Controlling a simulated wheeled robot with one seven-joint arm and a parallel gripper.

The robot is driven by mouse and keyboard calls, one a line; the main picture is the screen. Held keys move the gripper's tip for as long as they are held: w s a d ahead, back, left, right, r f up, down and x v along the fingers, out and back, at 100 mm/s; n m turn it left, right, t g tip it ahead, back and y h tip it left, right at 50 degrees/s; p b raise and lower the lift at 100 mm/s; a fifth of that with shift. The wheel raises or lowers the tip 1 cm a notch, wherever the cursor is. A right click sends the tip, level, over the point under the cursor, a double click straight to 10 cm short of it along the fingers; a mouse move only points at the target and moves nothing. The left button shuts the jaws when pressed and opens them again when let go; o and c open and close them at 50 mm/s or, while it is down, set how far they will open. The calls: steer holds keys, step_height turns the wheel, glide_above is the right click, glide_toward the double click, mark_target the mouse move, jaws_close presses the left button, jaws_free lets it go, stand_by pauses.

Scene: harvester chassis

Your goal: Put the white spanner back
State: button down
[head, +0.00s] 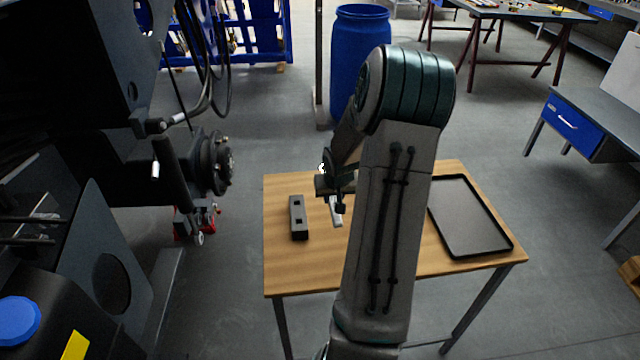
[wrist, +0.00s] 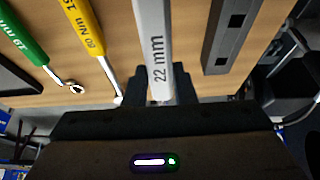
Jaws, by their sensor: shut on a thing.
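The white spanner (wrist: 154,35), marked "22 mm", is between the two fingers of my gripper (wrist: 159,82) in the wrist view. My gripper (head: 338,198) is shut on it above the wooden table. In the head view, a short pale piece of the spanner (head: 337,215) shows below the gripper; the rest is hidden by my arm. A dark block with two square holes (head: 298,217) lies on the table to the left of my gripper. It also shows at the right of the wrist view (wrist: 233,30), apart from the spanner. Both holes look empty.
A yellow tool (wrist: 84,30) and a green tool (wrist: 24,38) show to the left in the wrist view. A black tray (head: 470,215) lies on the table's (head: 285,270) right side. A dark machine (head: 75,110) stands to the left, beyond a floor gap.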

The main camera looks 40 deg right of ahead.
steer(key=shift+w, duration=0.15)
steer(key=shift+s+r, duration=0.1)
steer(key=shift+s, duration=0.1)
steer(key=shift+r, duration=0.2)
step_height(320, 180, down, 8)
steer(key=b, duration=0.6)
steer(key=shift+f+b, duration=0.1)
steer(key=shift+b, duration=0.2)
steer(key=c, duration=1.1)
jaws_free()
